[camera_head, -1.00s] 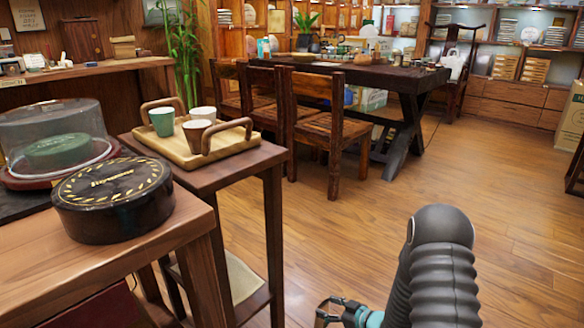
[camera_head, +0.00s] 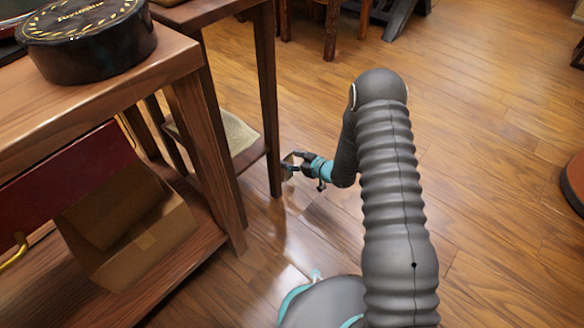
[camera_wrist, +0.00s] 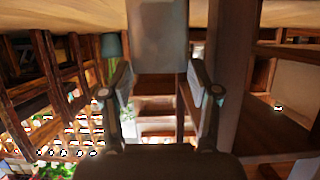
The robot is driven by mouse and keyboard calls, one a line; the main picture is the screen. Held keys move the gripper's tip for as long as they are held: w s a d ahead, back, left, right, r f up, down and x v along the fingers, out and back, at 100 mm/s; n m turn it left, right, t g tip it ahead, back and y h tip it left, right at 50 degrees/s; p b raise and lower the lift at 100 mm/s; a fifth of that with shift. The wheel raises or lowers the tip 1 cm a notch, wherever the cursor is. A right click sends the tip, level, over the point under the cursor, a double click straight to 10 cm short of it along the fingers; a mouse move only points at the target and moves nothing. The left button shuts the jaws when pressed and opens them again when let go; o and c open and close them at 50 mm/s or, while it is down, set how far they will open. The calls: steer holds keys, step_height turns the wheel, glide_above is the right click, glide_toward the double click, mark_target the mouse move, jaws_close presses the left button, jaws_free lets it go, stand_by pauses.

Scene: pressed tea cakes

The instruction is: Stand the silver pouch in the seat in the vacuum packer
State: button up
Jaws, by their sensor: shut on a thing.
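My gripper (camera_head: 291,165) is low in the head view, beside the leg of the side table. In the wrist view my gripper (camera_wrist: 162,84) has its two fingers on either side of a flat grey-silver piece, which I take to be the silver pouch (camera_wrist: 160,38). The pouch extends out of the top of that view, so its far end is hidden. In the head view it is too small to make out clearly at the fingertips. No vacuum packer or seat can be made out in either view.
A wooden table (camera_head: 182,52) at left bears a round black tin (camera_head: 88,38). A brown paper bag (camera_head: 130,235) lies on its lower shelf. A side table leg (camera_head: 268,100) stands close to my gripper. The wooden floor (camera_head: 480,150) at right is largely clear.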

steer(key=shift+a+f+b, duration=0.1)
steer(key=shift+f+b, duration=0.3)
steer(key=shift+f, duration=1.75)
steer(key=o, duration=0.6)
